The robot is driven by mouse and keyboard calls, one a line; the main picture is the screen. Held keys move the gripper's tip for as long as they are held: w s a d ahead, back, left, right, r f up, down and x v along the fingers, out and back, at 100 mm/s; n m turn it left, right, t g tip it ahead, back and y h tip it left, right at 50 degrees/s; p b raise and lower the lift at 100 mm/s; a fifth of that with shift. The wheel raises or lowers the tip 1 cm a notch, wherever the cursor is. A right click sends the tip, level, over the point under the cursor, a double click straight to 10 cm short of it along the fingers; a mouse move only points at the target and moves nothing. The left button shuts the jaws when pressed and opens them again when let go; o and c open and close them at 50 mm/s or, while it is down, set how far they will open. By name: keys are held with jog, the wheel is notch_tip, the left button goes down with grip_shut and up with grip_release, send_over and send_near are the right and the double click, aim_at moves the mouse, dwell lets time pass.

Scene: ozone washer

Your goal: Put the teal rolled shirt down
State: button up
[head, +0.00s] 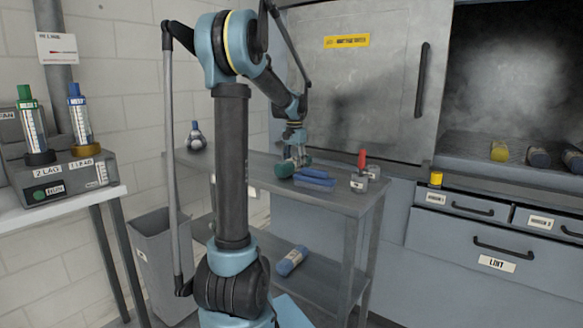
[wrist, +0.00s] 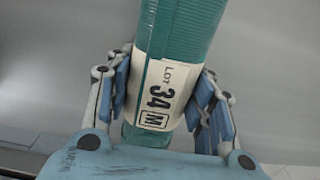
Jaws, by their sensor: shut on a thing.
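The teal rolled shirt (wrist: 181,37) is between the fingers of my gripper (wrist: 165,100) in the wrist view. Its white label reads "LOT 34 M". The fingers press on both sides around the label. In the head view the shirt (head: 284,169) shows as a small teal roll end at my gripper (head: 299,162), over the top of the grey metal table (head: 345,202). I cannot tell whether the shirt touches the table top.
A blue folded item (head: 314,180) lies just right of the shirt. A red-handled tool in a metal pot (head: 360,182) stands further right, and a dark round flask (head: 196,138) at the back left. A blue roll (head: 291,261) lies on the lower shelf. The table's left part looks clear.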

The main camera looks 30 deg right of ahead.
jog(key=o, duration=1.2)
